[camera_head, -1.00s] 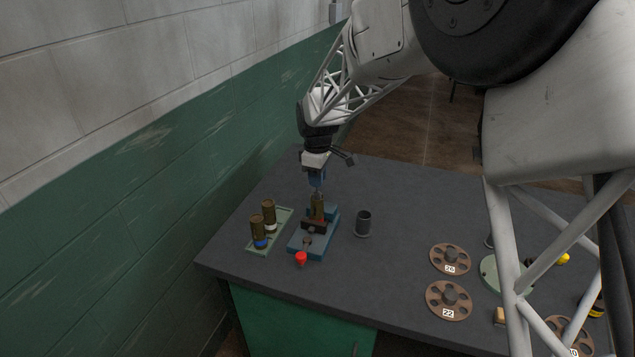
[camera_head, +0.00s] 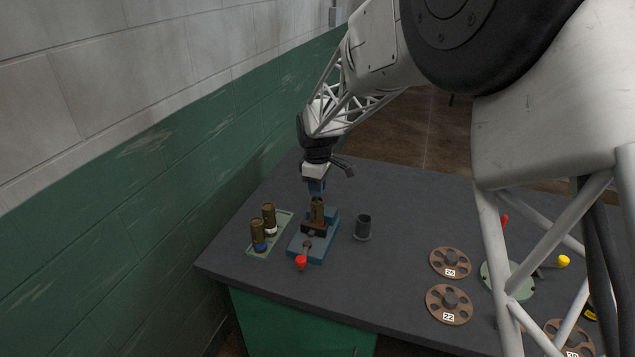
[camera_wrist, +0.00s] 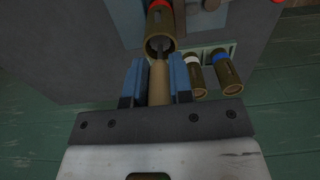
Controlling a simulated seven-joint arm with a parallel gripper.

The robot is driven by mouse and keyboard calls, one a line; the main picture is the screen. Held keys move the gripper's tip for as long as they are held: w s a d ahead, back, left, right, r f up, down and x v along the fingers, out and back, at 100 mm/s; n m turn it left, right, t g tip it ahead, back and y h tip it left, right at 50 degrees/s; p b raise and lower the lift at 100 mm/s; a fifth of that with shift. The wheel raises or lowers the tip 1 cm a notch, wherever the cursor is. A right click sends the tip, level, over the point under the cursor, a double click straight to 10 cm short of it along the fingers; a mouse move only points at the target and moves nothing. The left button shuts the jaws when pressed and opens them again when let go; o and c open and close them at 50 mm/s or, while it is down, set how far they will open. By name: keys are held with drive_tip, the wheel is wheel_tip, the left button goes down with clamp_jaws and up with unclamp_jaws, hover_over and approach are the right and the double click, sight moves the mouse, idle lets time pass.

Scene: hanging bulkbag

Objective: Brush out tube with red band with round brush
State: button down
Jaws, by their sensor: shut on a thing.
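The tube with the red band (camera_wrist: 160,28) stands upright in a blue clamp fixture (camera_head: 325,245); its open mouth faces my gripper in the wrist view. The tube (camera_head: 317,211) also shows in the head view, where its band cannot be made out. My gripper (camera_head: 317,189) is above the tube, its blue fingers (camera_wrist: 158,85) shut on the tan handle of the round brush (camera_wrist: 158,88). The brush's thin dark stem reaches into the tube's mouth.
A pale green tray (camera_head: 256,252) left of the clamp holds a blue-banded tube (camera_head: 258,232) and a white-banded tube (camera_head: 269,216). A dark cup (camera_head: 362,226) stands right of the clamp, whose lever has a red knob (camera_head: 300,262). Brown numbered discs (camera_head: 449,262) lie further right.

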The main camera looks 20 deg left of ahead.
drive_tip(key=shift+f, duration=0.95)
drive_tip(key=shift+r, duration=0.15)
drive_tip(key=shift+r, duration=2.2)
drive_tip(key=shift+r, duration=4.3)
drive_tip(key=shift+d, duration=0.1)
